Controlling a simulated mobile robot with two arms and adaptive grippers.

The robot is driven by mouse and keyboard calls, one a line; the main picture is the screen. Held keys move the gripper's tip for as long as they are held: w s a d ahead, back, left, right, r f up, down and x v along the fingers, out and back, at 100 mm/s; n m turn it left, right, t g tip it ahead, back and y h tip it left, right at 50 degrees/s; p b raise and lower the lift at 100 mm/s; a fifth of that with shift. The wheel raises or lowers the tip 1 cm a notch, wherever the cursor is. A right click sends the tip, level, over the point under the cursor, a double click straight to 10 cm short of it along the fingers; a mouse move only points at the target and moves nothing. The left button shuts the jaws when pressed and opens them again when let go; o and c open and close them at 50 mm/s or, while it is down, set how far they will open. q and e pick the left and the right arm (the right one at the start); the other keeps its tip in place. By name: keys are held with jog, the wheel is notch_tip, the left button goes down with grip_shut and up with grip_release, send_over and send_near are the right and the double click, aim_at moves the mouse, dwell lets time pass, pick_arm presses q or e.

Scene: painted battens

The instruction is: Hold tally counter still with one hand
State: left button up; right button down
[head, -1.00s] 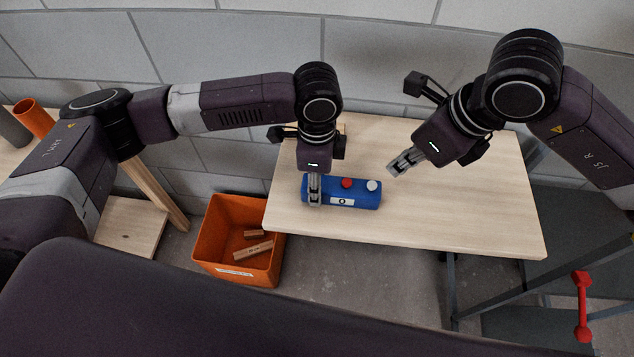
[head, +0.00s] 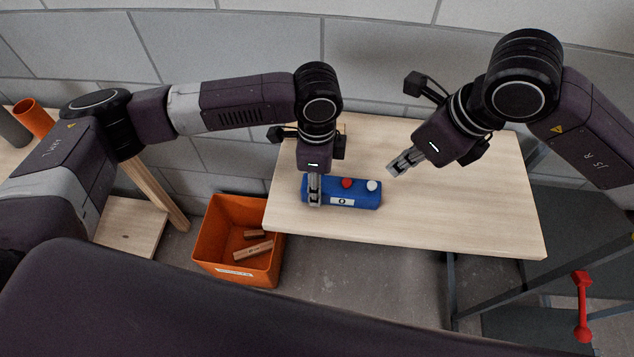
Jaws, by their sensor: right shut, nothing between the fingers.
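The tally counter (head: 361,199) is a blue box with a red button, a white button and a small display reading 0. It lies on the light wooden table (head: 460,215). My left gripper (head: 315,202) points down at the left end of the counter and covers part of it. Whether its fingers are spread or closed on the counter cannot be made out. My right gripper (head: 393,172) is shut and empty. It is up and to the right of the white button, apart from the counter.
An orange bin (head: 211,236) with wooden pieces stands on the floor left of the table. A red dumbbell-shaped object (head: 582,305) is at the lower right. An orange cylinder (head: 33,117) stands at the far left. The table's right part is clear.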

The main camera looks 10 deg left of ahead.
aim_at(376, 185)
jog(key=shift+w+a+r+m+t+y, duration=0.15)
jog(key=shift+w+a+r+m+y, duration=0.2)
jog(key=shift+m+y, duration=0.65)
jog(key=shift+w+a+r+m+t+y, duration=0.25)
jog(key=shift+a+m+y, duration=0.4)
jog(key=shift+m, duration=0.55)
jog(key=shift+w+a+r+m+t+y, duration=0.15)
jog(key=shift+w+a+m+y, duration=0.25)
jog(key=shift+m+y, duration=0.65)
jog(key=shift+f, duration=0.1)
jog(key=shift+f, duration=4.3)
jog(key=shift+f, duration=0.1)
jog(key=shift+f, duration=0.3)
